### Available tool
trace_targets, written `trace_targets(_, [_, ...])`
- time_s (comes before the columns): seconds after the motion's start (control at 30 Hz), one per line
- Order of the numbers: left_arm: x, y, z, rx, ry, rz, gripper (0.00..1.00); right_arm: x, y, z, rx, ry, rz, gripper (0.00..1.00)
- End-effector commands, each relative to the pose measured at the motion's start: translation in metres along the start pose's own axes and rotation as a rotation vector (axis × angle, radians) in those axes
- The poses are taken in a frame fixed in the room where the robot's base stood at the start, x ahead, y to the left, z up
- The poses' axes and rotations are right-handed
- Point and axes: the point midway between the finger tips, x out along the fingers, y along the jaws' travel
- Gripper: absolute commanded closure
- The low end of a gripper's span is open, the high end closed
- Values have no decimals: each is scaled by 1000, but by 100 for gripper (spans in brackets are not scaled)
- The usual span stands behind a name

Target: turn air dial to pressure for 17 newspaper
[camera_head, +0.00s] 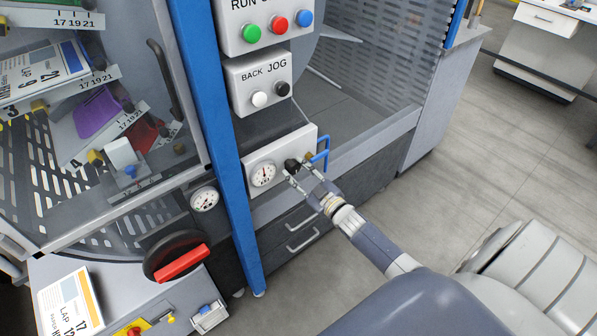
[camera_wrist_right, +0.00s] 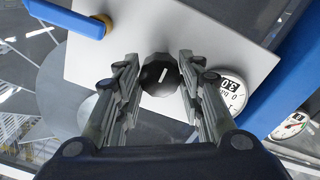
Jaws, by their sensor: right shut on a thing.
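The air dial is a black faceted knob (camera_head: 291,164) on a white panel (camera_head: 284,154). It also shows in the right wrist view (camera_wrist_right: 160,75), with a white pointer mark tilted to one side. A round white pressure gauge (camera_head: 263,174) sits left of the knob on the same panel. In the right wrist view the gauge (camera_wrist_right: 234,88) is partly hidden by a finger, and its reading is too small to tell. My right gripper (camera_head: 298,176) is shut on the knob, with one finger on each side of it. My left gripper is not in view.
A blue-handled valve (camera_head: 322,152) stands close to the right of the knob. A blue post (camera_head: 210,95) rises to the left, beside a second gauge (camera_head: 204,198). Button boxes (camera_head: 262,80) are above, drawers (camera_head: 300,222) below. Open floor (camera_head: 480,165) lies to the right.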

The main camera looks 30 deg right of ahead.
Motion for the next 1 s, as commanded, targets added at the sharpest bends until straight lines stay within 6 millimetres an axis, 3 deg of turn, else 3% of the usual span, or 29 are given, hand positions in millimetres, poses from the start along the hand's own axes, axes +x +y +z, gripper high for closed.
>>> trace_targets(0.4, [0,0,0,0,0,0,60,0,0,2,6,-4,0,88])
trace_targets(0.43, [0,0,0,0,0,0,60,0,0,2,6,-4,-1,58])
trace_targets(0.5, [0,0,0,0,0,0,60,0,0,1,5,-3,0,44])
trace_targets(0.83, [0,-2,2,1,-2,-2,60,-1,0,1,5,-1,0,44])
trace_targets(1.0, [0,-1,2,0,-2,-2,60,-12,-1,1,5,-3,-2,44])
